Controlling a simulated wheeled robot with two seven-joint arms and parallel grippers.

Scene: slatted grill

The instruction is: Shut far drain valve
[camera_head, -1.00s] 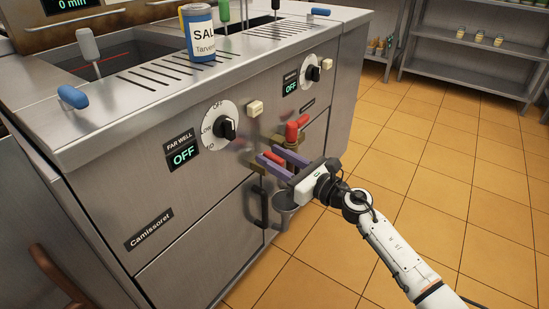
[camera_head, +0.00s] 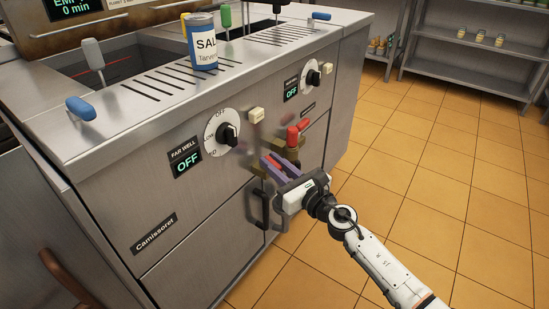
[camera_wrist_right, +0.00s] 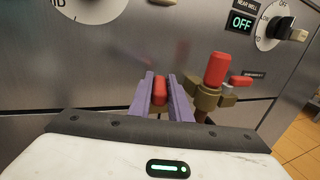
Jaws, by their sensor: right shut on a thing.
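My right gripper (camera_head: 274,163) is at the front of the steel cabinet, low and right of the FAR WELL display (camera_head: 187,163). Its purple fingers are shut on a red valve handle (camera_wrist_right: 160,92), one finger on each side of it. This valve's brass body (camera_head: 257,159) is partly hidden behind the fingers. A second valve, with an upright red handle (camera_wrist_right: 216,68) on a brass body (camera_wrist_right: 207,99), stands just to the right, apart from the fingers. Its red handle also shows in the head view (camera_head: 293,135). My left gripper is out of view.
Dark door handles (camera_head: 256,208) stick out close below my right gripper. Round dials (camera_head: 227,134) and OFF displays are above the valves. A blue SALT can (camera_head: 203,45) stands on the counter. The tiled floor to the right is clear.

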